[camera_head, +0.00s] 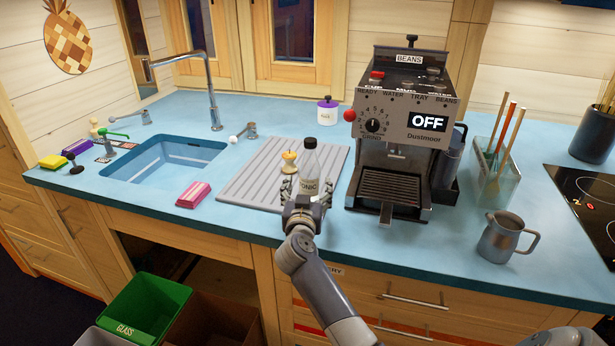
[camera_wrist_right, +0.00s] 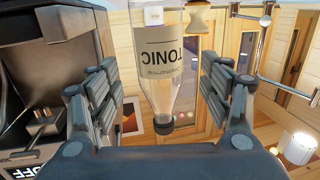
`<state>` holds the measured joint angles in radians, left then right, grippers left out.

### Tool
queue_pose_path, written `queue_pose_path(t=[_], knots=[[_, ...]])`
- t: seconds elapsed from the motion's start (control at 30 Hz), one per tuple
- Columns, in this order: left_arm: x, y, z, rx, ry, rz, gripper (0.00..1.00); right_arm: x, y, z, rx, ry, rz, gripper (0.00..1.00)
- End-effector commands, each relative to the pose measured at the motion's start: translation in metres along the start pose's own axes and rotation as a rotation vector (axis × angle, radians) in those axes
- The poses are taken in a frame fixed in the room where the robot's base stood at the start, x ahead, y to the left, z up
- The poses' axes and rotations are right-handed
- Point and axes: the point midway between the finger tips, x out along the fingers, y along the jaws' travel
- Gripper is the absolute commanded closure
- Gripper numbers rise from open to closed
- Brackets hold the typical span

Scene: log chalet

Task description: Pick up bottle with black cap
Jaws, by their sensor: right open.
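The clear bottle with a black cap and a pale TONIC label (camera_head: 309,166) stands upright on the grey ribbed drying mat (camera_head: 250,191), near its front right. My right gripper (camera_head: 307,190) reaches in from the front with its fingers on either side of the bottle. In the right wrist view the bottle (camera_wrist_right: 160,60) appears upside down between the open fingers (camera_wrist_right: 162,88), with visible gaps on both sides. Its black cap (camera_wrist_right: 163,124) is at the lower end in that view. The bottle's base is hidden behind my gripper in the head view. My left gripper is not in view.
A small wooden-topped item (camera_head: 289,161) stands close left of the bottle. The coffee machine (camera_head: 405,130) is close on the right. The sink (camera_head: 165,160) and a pink sponge (camera_head: 193,195) are left. A metal jug (camera_head: 503,238) stands at the right front.

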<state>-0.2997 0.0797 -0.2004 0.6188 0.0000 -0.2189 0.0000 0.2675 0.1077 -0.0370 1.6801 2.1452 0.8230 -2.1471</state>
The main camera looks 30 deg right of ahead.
Motion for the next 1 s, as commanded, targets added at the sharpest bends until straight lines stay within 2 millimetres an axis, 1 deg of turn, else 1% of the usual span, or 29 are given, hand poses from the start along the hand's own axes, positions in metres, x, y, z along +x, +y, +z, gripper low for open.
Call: queue_pose_path(t=[0.17,0.4,0.5,0.6,0.77,0.8,0.87,0.9,0.97,1.0], knots=[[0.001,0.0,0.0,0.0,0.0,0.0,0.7,0.013,0.0,0.0,0.001,0.001,-0.001,0.28],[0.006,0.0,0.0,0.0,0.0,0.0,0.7,0.047,0.002,0.002,0.0,0.001,0.0,0.28],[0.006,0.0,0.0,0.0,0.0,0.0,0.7,0.056,0.002,0.001,0.0,0.002,-0.001,0.28],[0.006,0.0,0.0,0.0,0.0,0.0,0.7,0.059,0.001,0.002,0.0,0.001,-0.002,0.28],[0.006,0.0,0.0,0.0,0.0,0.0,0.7,0.059,0.001,0.001,0.0,0.001,-0.002,0.28],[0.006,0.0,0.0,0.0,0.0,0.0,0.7,0.059,0.001,0.001,0.0,0.001,-0.002,0.3],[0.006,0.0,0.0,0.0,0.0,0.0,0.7,0.059,0.001,0.001,0.0,0.001,-0.002,0.44],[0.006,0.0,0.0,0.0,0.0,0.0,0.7,0.059,0.001,0.002,0.0,0.001,-0.002,0.53],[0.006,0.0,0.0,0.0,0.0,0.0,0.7,0.059,0.001,0.002,0.0,0.001,-0.002,0.66],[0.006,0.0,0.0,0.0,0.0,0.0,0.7,0.059,0.001,0.002,0.0,0.001,-0.002,0.76]])
